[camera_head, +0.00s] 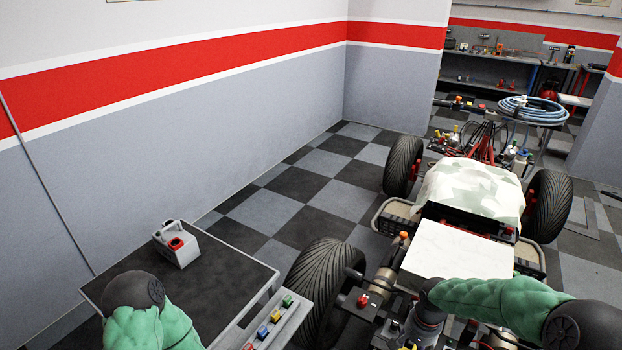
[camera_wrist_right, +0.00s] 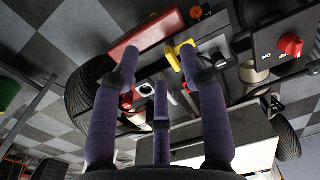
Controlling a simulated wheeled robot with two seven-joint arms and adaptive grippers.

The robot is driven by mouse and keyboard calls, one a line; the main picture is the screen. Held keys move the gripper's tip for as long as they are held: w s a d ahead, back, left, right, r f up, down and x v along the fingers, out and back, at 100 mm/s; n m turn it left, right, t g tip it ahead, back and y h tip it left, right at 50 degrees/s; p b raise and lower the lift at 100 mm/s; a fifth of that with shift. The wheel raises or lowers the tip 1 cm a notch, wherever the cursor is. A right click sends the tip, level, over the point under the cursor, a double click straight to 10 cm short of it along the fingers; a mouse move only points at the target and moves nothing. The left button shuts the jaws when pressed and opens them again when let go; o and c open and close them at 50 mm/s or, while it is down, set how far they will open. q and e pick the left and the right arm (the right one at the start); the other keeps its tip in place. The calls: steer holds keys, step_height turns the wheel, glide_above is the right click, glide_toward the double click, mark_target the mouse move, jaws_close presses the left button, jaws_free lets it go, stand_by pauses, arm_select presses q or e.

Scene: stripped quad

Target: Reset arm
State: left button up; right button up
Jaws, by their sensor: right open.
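My right arm, in a green sleeve, reaches in from the lower right of the head view, over the stripped quad (camera_head: 460,250). In the right wrist view my right gripper (camera_wrist_right: 160,66) has its purple fingers spread, with nothing held between them. A yellow part (camera_wrist_right: 175,56) shows beside its right fingertip; I cannot tell whether they touch. A red part (camera_wrist_right: 146,36) lies beyond the fingertips. My left arm shows at the lower left of the head view, over the black-topped cart; its gripper is outside the picture.
A camouflage cloth (camera_head: 470,188) and a white panel (camera_head: 455,250) cover part of the quad. Checkered floor (camera_head: 300,205) is clear behind the cart.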

steer(key=s+a+f+n+y, duration=0.25)
steer(key=s+a+f, duration=0.35)
steer(key=a+f, duration=0.55)
steer(key=s+a+f+n+y, duration=0.1)
steer(key=s+a+f, duration=0.4)
steer(key=s, duration=0.5)
steer(key=shift+s+a+f, duration=0.25)
steer(key=shift+a+f, duration=0.05)
steer(key=shift+f, duration=0.65)
